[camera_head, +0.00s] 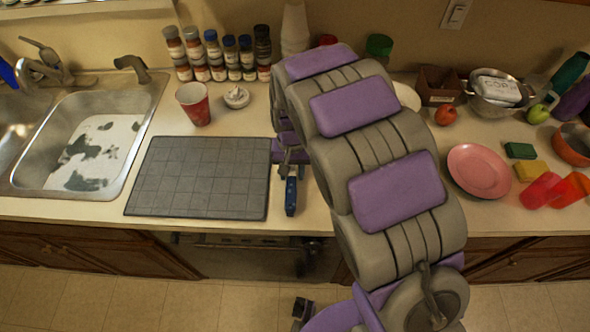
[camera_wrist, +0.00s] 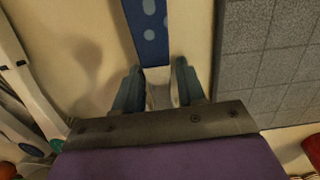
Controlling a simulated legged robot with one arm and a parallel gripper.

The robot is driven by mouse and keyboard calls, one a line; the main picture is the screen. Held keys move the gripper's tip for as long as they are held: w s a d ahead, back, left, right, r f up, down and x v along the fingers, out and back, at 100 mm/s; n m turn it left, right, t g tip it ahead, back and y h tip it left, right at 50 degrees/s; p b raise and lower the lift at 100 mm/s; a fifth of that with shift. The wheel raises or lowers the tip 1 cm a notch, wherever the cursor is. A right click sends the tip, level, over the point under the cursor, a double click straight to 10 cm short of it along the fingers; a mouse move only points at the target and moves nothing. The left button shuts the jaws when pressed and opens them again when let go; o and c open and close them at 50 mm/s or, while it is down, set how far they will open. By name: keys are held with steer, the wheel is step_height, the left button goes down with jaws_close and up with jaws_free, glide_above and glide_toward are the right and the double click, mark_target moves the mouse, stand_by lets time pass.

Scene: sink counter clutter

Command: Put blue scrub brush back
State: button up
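The blue scrub brush (camera_head: 291,196) lies on the counter just right of the dark grey mat, partly hidden by my gripper and arm in the head view. In the wrist view, the brush (camera_wrist: 148,28) shows as a blue strip with pale dots, running up from in front of the fingers. My gripper (camera_head: 290,168) is at the brush's far end, low over the counter. In the wrist view, my gripper's (camera_wrist: 158,72) two fingers stand apart, with a pale patch between them; I cannot tell whether this is part of the brush or counter.
The grey tiled mat (camera_head: 200,178) lies beside the brush, with the sink (camera_head: 90,145) further left. A red cup (camera_head: 194,104) and several spice jars (camera_head: 220,58) stand behind. Right of my arm are a pink plate (camera_head: 479,171), a colander (camera_head: 497,96) and sponges (camera_head: 529,170).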

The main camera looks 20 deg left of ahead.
steer(key=shift+o, duration=0.7)
steer(key=shift+a, duration=0.25)
steer(key=shift+o, duration=1.3)
steer(key=shift+d+r, duration=0.15)
steer(key=shift+d, duration=1.15)
steer(key=shift+a+r, duration=0.1)
steer(key=shift+a, duration=0.3)
steer(key=shift+w+a+r+p, duration=0.1)
steer(key=shift+a+r+p, duration=0.2)
steer(key=shift+r, duration=0.3)
steer(key=shift+w+a+r+p, duration=0.15)
steer(key=shift+a+r, duration=0.25)
steer(key=shift+r, duration=0.2)
steer(key=shift+r+p, duration=1.1)
steer(key=shift+r, duration=3.5)
steer(key=s+d+r+m, duration=0.1)
steer(key=s+d+r, duration=0.3)
steer(key=d, duration=0.5)
steer(key=s+d+r+m, duration=0.1)
steer(key=s+d+r, duration=0.25)
steer(key=d, duration=0.55)
steer(key=s+d, duration=0.5)
steer(key=s, duration=0.4)
steer(key=s+d+m, duration=0.1)
steer(key=s+d, duration=0.4)
steer(key=s, duration=0.5)
steer(key=shift+s+f+g, duration=0.2)
steer(key=shift+f+g, duration=0.05)
steer(key=shift+g, duration=0.15)
